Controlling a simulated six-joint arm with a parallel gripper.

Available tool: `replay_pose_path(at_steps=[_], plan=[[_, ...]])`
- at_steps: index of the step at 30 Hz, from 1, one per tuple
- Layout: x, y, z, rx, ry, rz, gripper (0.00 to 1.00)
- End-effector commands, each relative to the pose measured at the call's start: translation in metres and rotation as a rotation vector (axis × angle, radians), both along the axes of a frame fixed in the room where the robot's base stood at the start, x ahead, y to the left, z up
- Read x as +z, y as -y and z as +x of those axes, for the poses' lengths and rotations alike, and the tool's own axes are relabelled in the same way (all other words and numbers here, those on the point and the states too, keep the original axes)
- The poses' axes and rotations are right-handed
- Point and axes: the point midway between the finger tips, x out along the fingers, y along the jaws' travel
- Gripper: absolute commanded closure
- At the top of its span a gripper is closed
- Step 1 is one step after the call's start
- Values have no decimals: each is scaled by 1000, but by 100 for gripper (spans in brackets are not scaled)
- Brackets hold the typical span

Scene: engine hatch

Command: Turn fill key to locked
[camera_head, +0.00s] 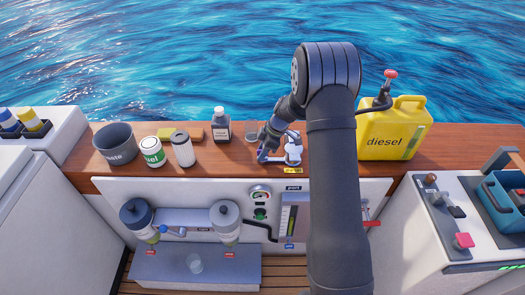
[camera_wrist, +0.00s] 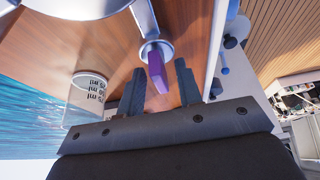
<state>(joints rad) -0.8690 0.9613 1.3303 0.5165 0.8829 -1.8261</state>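A purple key (camera_wrist: 158,85) stands out from a round silver fitting (camera_wrist: 166,46) on the wooden counter in the wrist view. My gripper (camera_wrist: 160,78) has one dark finger on each side of the key, with narrow gaps showing, so it looks open around the key and not clamped on it. In the head view, my gripper (camera_head: 266,152) is low over the counter beside a white and blue fitting (camera_head: 292,150). My wrist hides most of the key there. The key's lock markings cannot be read.
A clear measuring cup (camera_wrist: 88,95) stands close by. A yellow diesel can (camera_head: 393,133) stands right of my arm. The counter's front edge is near.

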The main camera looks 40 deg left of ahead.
Motion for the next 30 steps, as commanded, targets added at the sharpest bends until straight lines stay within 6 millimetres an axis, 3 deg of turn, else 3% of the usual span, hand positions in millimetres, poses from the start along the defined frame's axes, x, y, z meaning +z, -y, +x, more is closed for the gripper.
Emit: replay_pose_path(at_steps=[1,4,5,17,30], plan=[[0,0,0,0,0,0,78],[0,0,0,0,0,0,98],[0,0,0,0,0,0,100],[0,0,0,-54,0,-1,100],[0,1,-1,-391,0,-2,100]])
